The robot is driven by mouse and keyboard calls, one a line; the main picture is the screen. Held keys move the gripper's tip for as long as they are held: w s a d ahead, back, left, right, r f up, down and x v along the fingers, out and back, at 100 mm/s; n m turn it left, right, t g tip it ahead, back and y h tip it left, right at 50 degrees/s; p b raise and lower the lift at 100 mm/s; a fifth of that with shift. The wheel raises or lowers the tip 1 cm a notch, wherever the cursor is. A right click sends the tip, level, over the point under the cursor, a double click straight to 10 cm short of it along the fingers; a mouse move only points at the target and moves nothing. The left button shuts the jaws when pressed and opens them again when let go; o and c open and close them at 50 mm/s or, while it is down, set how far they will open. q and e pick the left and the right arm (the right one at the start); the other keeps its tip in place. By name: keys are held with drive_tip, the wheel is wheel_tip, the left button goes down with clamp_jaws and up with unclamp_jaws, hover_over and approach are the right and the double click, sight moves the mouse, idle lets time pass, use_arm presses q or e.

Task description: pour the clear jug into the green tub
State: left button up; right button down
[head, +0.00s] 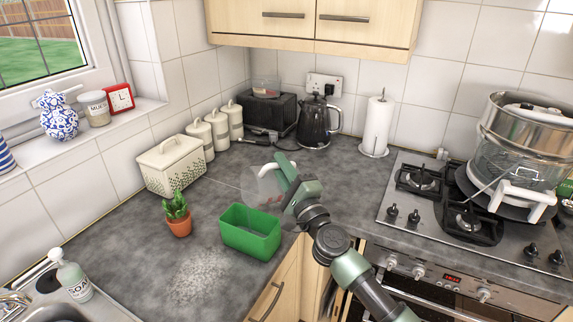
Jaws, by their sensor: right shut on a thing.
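The clear jug (262,187) is see-through and faint, above the counter just behind the green tub. It looks tilted, but its exact angle is hard to tell. My right gripper (284,168) is shut on the jug at its right side, and partly hides it. The green tub (251,245) is an open rectangular box standing on the grey counter near its front edge. The jug is over or just behind the tub's back rim; I cannot tell which. The tub's floor is hidden. My left gripper is not in view.
A potted cactus (178,220) stands left of the tub, with a cream bread bin (171,167) behind it. A kettle (315,122) and paper roll (377,124) stand at the back. The hob (395,222) is right. Pale specks (200,278) cover the front counter.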

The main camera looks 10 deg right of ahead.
sight(263, 186)
drive_tip(key=shift+s+a+r+n+y, duration=0.2)
drive_tip(key=shift+a+n, duration=0.15)
drive_tip(key=shift+n, duration=0.15)
drive_tip(key=shift+s+a+r+n+y, duration=0.1)
drive_tip(key=shift+a+r+n, duration=0.05)
drive_tip(key=shift+a+n, duration=0.3)
drive_tip(key=shift+s+a+r+n+g+y+p, duration=0.2)
drive_tip(key=shift+a+n+y+p, duration=0.1)
drive_tip(key=shift+a+n+p, duration=0.25)
drive_tip(key=shift+s+a+r+n+g+y+p, duration=0.15)
drive_tip(key=shift+s+a+n+y+p, duration=0.2)
drive_tip(key=shift+n, duration=0.35)
drive_tip(key=shift+s+a+r+n+g+y+p, duration=0.15)
drive_tip(key=shift+a+n+y+p, duration=0.15)
drive_tip(key=shift+a+n, duration=0.25)
